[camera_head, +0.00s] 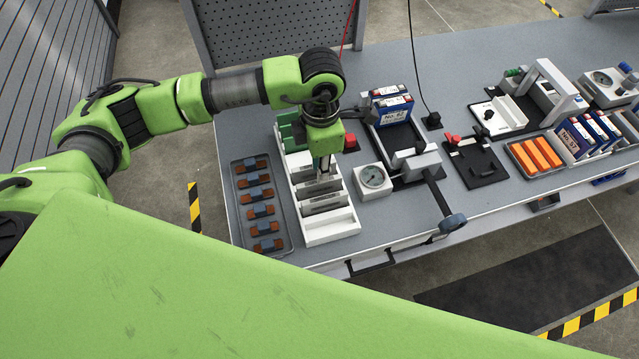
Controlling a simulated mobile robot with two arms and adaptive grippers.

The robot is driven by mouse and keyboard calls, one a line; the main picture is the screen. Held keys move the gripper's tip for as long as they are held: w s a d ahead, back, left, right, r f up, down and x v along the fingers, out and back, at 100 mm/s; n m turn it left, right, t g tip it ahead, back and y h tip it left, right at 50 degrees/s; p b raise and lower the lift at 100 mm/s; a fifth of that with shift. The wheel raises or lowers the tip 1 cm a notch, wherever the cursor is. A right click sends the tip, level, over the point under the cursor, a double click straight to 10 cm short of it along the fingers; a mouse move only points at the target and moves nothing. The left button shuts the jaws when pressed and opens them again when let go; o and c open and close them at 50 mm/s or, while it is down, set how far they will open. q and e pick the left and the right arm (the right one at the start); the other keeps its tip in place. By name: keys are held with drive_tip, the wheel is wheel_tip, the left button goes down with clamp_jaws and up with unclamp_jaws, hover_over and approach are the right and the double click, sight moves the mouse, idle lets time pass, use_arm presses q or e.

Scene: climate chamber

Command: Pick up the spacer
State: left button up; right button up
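My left gripper (322,172) points down over a white slotted rack (331,233). Its fingers are small and partly hidden behind the wrist, so I cannot tell whether they are open or shut or touch anything. The rack holds upright grey plates (325,203) in its slots, and its front compartment looks empty. Green pieces (290,130) stand at its back end, partly behind my arm. No label marks which piece is the spacer; the grey plates may be spacers, but I cannot tell. My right gripper is not in view.
Left of the rack is a grey tray (236,222) of brown-and-blue parts. Right of it are a dial gauge (373,178), a fixture with a lever (437,190) and blue-white boxes (391,98). An orange-block tray (535,157) sits farther right.

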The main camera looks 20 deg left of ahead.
sight(319, 189)
use_arm(q)
drive_tip(key=shift+f, duration=0.6)
drive_tip(key=shift+w+f, duration=0.15)
drive_tip(key=shift+f, duration=0.45)
drive_tip(key=f+p, duration=0.1)
drive_tip(key=f, duration=0.1)
drive_tip(key=f+p, duration=0.1)
drive_tip(key=f, duration=0.1)
drive_tip(key=shift+s+a+f+p, duration=0.1)
drive_tip(key=shift+s+a+p, duration=0.05)
drive_tip(key=shift+s+p, duration=0.2)
drive_tip(key=shift+f, duration=0.3)
drive_tip(key=shift+w+f, duration=0.1)
drive_tip(key=shift+w, duration=0.05)
clamp_jaws()
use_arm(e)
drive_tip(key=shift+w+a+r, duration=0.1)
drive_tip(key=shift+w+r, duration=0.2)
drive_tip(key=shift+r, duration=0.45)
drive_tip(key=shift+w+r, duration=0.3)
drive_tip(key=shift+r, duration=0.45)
